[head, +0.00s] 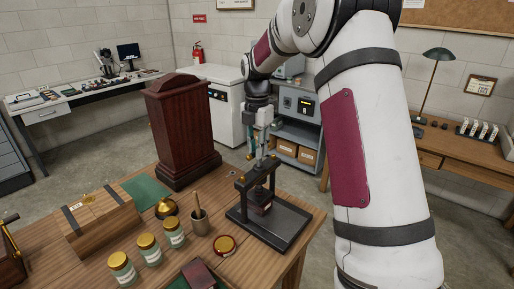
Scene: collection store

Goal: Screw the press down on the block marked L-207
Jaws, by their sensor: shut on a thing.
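The black screw press (278,228) stands on the near wooden table, with a flat base and an upright frame. A small dark reddish block (261,208) sits under its plate; any marking on it is too small to read. My gripper (262,150) points down over the top of the press and is shut on the press's handle at the head of the screw. The fingers hide most of the handle. I cannot tell whether the plate touches the block.
A tall dark wooden case (181,125) stands left of the press. A mortar with pestle (199,223), a brass bell (166,208), several lidded jars (149,250), a round red-and-gold tin (224,245) and a wooden box (101,220) crowd the table's left and front.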

